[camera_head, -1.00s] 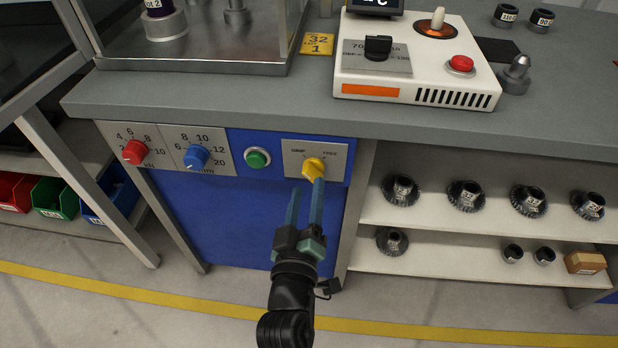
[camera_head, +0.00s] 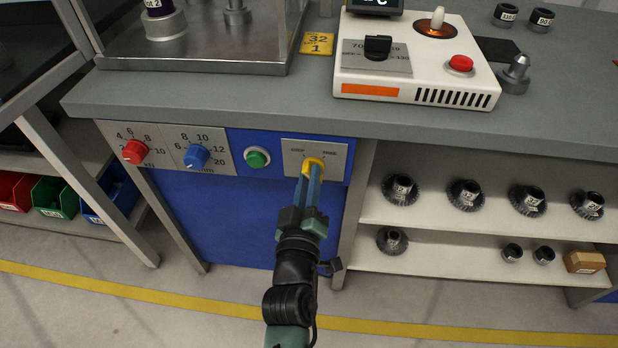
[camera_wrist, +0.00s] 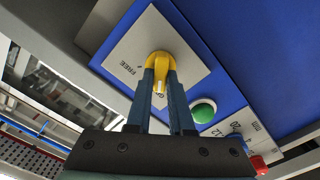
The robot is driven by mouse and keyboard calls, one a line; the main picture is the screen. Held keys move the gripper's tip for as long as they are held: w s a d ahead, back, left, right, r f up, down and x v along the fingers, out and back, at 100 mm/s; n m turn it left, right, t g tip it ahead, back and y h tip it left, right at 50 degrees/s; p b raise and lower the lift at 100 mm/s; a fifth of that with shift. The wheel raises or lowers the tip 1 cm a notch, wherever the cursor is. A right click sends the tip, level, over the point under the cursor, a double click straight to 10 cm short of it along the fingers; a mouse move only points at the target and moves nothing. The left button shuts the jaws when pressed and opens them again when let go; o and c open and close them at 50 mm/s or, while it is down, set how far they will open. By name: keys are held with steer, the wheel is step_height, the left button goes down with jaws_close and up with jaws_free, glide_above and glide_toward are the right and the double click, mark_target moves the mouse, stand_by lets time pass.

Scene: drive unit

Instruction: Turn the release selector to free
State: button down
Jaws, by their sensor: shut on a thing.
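The release selector is a yellow knob (camera_head: 314,162) on a grey plate (camera_head: 335,168) at the right end of the blue front panel. The plate has a left label, small and hard to read, and FREE at the right. My gripper (camera_head: 311,174) has its blue fingers on either side of the knob, shut on it. In the wrist view the knob (camera_wrist: 160,62) shows between the fingertips of my gripper (camera_wrist: 161,78). Its pale-marked pointer extends down between the fingers, not toward the FREE label (camera_wrist: 127,68) at left.
Left of the selector are a green button (camera_head: 257,158), a blue dial (camera_head: 196,156) and a red dial (camera_head: 135,151). The grey worktop (camera_head: 230,108) overhangs the panel. Open shelves (camera_head: 465,222) with gears stand at right. Floor in front is clear.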

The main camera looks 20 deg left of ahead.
stand_by(0.4)
steer(key=shift+w+d+m+b, duration=0.15)
steer(key=shift+m+b, duration=0.85)
steer(key=shift+m, duration=2.95)
steer(key=shift+s+d+m+b, duration=0.15)
steer(key=shift+m+b, duration=0.8)
steer(key=shift+m, duration=3)
steer(key=shift+w+f, duration=0.1)
steer(key=c, duration=0.8)
jaws_free()
steer(key=p+v, duration=0.2)
steer(key=v, duration=1.1)
